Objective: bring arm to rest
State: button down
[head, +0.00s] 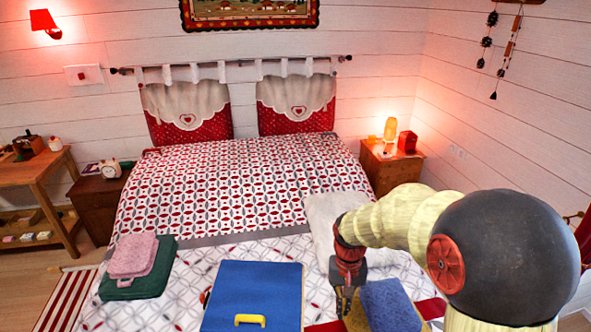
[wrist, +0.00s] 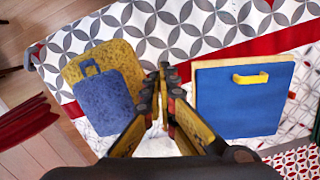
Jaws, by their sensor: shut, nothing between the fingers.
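My arm reaches in from the right in the head view and bends down over the front of the bed (head: 195,225). My gripper (head: 345,302) points down above the quilt, shut and empty. In the wrist view my gripper (wrist: 162,75) has its fingertips together over the patterned quilt. It is between a blue-and-yellow folded item (wrist: 107,98) on the left and a blue flat case (wrist: 240,100) with a yellow handle on the right.
The blue case (head: 250,290) lies at the bed's front, with pink (head: 133,256) and green (head: 140,288) folded items left of it. The blue-and-yellow item (head: 390,305) lies beside my gripper. A nightstand (head: 392,172) with a lit lamp stands right; a clock (head: 110,169) sits left.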

jog(key=s+d+r+t, duration=0.3)
jog(key=s+r, duration=0.7)
jog(key=s+d+r+n+t, duration=0.1)
jog(key=s+d+r+t, duration=0.2)
jog(key=s+r, duration=0.7)
jog(key=shift+r+t, duration=0.3)
jog(key=shift+r, duration=0.2)
jog(key=shift+s, duration=0.1)
